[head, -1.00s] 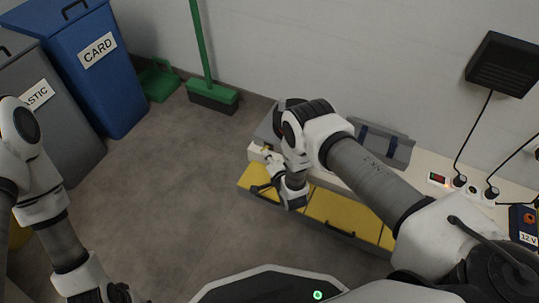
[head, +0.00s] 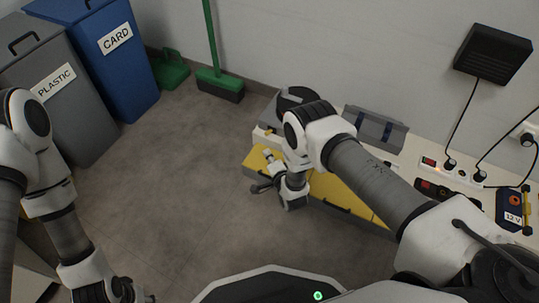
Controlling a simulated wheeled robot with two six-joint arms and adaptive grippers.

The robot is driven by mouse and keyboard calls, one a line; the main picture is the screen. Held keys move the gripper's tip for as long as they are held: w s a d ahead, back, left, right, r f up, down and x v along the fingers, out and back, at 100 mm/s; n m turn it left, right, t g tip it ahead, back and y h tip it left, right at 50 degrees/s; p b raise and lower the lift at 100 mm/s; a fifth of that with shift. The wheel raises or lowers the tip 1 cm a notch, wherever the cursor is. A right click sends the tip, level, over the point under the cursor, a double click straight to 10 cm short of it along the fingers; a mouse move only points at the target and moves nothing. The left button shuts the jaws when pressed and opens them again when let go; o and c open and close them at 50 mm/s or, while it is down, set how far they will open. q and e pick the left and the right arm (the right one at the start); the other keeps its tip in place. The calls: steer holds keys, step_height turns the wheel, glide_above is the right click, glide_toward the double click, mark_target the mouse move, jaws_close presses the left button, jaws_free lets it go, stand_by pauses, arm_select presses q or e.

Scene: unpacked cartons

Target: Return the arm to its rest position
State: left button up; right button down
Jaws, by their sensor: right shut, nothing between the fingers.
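My right arm reaches in from the lower right and bends down at its elbow (head: 303,130). My right gripper (head: 261,187) hangs at the left end of the yellow-fronted bench, pointing left. It is shut with nothing in it; the fingers are small and dark in this view. It appears over the floor beside the yellow fronts, and I cannot tell how close it is to them. My left arm (head: 66,232) comes in at the left edge and runs down to the bottom edge. Its gripper is out of the picture.
The bench top (head: 408,160) carries a grey case (head: 375,128), switches and a 12 V box (head: 512,208). Cables hang from a black wall unit (head: 492,53). Grey (head: 80,125) and blue (head: 125,75) bins and a green broom (head: 221,85) stand behind. Mid-floor is clear.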

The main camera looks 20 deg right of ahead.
stand_by(0.3)
steer(key=d+r+g+h+p, duration=0.1)
steer(key=d+r+p, duration=0.4)
steer(key=r, duration=0.5)
steer(key=s+d+n+g, duration=0.1)
steer(key=s+n+g, duration=0.6)
steer(key=s, duration=1.2)
steer(key=s+d+n+g, duration=0.2)
steer(key=s+n+g, duration=0.45)
steer(key=s, duration=1.15)
step_height(320, 180, up, 38)
steer(key=p, duration=3.8)
steer(key=shift+a+r, duration=0.15)
steer(key=shift+a, duration=0.05)
